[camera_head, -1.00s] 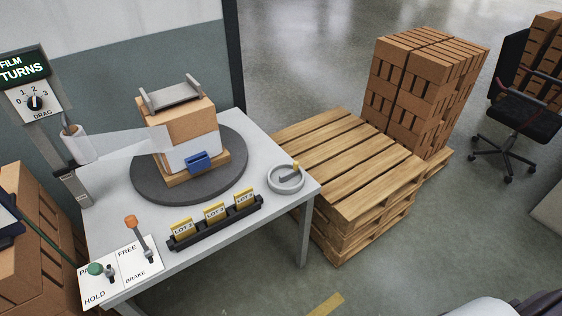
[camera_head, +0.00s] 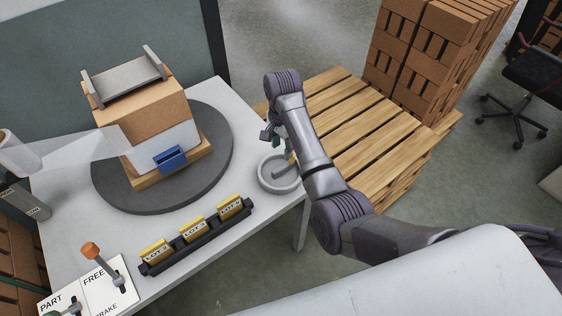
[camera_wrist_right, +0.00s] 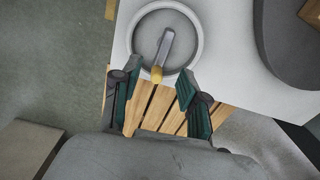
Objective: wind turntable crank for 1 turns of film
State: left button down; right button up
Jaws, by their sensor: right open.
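The crank is a grey lever with a yellow knob (camera_wrist_right: 157,74) inside a round pale ring (camera_head: 265,184) at the table's right corner. The ring also shows in the right wrist view (camera_wrist_right: 196,28). My right gripper (camera_wrist_right: 160,88) is open, its two green-padded fingers on either side of the knob's end, apart from it as far as I can see. In the head view its fingers are partly hidden by my arm. The grey turntable (camera_head: 218,150) carries a brown load (camera_head: 150,108) with film stretched from the roll (camera_head: 14,152) at left. My left gripper is not in view.
A black rack (camera_head: 205,236) with yellow lot tags lies along the table's front edge. An orange-knobbed lever (camera_head: 92,251) stands on the white panel at lower left. A wooden pallet stack (camera_head: 350,110) is right of the table, with stacked bricks (camera_head: 425,50) behind.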

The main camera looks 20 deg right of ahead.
aim_at(280, 168)
jog(key=shift+m, duration=0.3)
jog(key=f, duration=0.8)
jog(key=w+f, duration=0.1)
jog(key=f, duration=0.3)
jog(key=shift+a+f+b, duration=0.15)
jog(key=shift+f+b, duration=0.05)
jog(key=shift+b, duration=0.2)
jog(key=shift+c, duration=0.2)
grip_shut()
